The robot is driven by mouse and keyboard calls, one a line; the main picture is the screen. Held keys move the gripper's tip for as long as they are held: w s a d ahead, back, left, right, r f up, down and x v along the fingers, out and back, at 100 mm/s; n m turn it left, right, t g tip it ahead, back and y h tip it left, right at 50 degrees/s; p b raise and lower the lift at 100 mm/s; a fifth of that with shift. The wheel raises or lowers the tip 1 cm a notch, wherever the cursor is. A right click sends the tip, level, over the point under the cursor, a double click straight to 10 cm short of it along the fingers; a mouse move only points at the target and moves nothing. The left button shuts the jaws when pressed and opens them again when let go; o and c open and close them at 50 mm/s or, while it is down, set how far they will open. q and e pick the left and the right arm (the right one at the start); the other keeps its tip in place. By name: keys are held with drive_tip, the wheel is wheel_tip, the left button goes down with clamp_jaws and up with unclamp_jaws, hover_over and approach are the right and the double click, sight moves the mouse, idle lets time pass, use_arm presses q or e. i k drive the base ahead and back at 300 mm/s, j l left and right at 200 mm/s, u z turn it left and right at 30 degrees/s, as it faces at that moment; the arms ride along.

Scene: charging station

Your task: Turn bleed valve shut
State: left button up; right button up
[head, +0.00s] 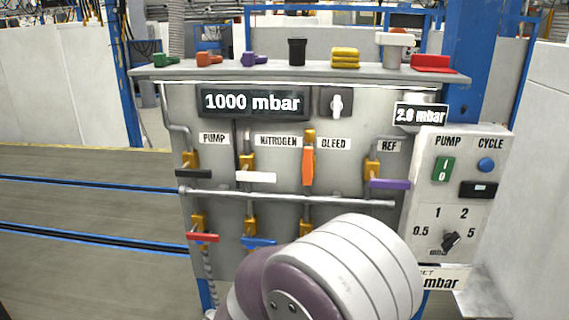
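The bleed valve's orange handle (308,166) stands upright on the panel beside the BLEED label (334,143). It lies in line with the vertical pipe, and its yellow valve body (310,136) shows at the top. No gripper touches the handle in this view. One of my arms fills the bottom centre as a rounded white and purple link, in front of the panel's lower part. Neither gripper can be seen, and the lower-row valve under the bleed valve is mostly hidden behind the arm.
The nearby black (194,173), white (257,177) and purple (390,184) handles lie horizontal. Red (202,238) and blue (260,242) handles sit below the horizontal pipe (290,197). The display (253,103) reads 1000 mbar. A control box (459,195) stands at right.

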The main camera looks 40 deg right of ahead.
sight(308, 151)
drive_tip(key=z, duration=1.6)
drive_tip(key=l+u, duration=0.1)
drive_tip(key=u, duration=0.3)
drive_tip(key=l+u, duration=0.1)
drive_tip(key=u, duration=0.25)
drive_tip(key=l+u, duration=0.1)
drive_tip(key=u, duration=0.65)
drive_tip(key=l+z, duration=0.1)
drive_tip(key=z, duration=0.35)
drive_tip(key=l+z, duration=0.15)
drive_tip(key=z, duration=0.3)
drive_tip(key=l+z, duration=0.1)
drive_tip(key=z, duration=0.4)
